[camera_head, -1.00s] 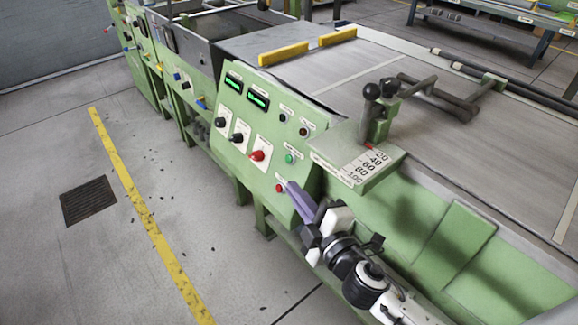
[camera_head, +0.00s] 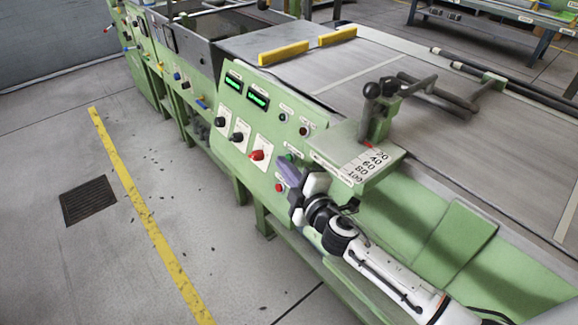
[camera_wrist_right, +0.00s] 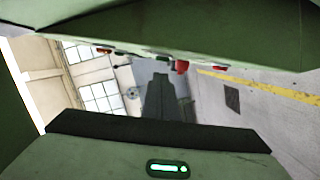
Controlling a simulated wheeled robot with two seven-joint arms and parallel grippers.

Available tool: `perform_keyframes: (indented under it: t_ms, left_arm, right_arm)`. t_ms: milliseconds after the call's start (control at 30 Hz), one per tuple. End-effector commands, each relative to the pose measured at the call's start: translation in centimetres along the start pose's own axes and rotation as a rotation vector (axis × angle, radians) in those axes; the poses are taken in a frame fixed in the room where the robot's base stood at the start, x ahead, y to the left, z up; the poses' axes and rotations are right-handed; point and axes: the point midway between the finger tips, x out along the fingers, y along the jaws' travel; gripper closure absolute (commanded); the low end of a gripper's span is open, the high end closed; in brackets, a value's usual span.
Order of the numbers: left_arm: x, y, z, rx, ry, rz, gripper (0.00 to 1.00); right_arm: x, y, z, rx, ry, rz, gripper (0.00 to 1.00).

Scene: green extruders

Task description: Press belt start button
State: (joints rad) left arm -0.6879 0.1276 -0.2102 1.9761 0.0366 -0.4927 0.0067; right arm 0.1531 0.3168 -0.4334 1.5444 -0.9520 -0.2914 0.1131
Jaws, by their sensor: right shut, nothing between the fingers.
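The green control panel (camera_head: 247,125) stands left of the belt in the head view. A green button (camera_head: 291,155) sits low on its right side, partly covered now. A red button (camera_head: 279,187) is below it, and a larger red knob (camera_head: 257,155) is to its left. My right gripper (camera_head: 284,165) is shut and empty, its purplish fingers close to the panel just below the green button. I cannot tell whether they touch it. In the right wrist view the panel (camera_wrist_right: 200,35) is seen edge-on with a red knob (camera_wrist_right: 182,67). My left gripper is not in view.
A green ledge with a number scale (camera_head: 362,165) and a black-knobbed lever (camera_head: 370,107) stands close right of my gripper. The wide belt surface (camera_head: 440,150) lies beyond. The floor left of the machine is open, with a yellow line (camera_head: 150,225).

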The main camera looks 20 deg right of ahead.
Motion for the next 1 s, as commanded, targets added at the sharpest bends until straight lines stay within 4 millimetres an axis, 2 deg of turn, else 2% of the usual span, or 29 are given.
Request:
perform_keyframes:
  t_ms: [200,533,700,1000]
  left_arm:
    - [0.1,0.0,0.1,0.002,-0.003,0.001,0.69]
    - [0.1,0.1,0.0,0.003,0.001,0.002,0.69]
    - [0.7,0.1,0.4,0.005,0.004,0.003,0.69]
    - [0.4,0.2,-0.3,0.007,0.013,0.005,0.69]
  right_arm:
    - [0.3,0.1,1.3,0.000,0.001,0.002,1.00]
    - [0.3,0.1,1.4,0.001,0.001,0.002,1.00]
    - [0.7,-0.1,3.1,0.001,-0.002,0.002,1.00]
    - [0.7,0.1,3.6,-0.001,-0.013,0.002,1.00]
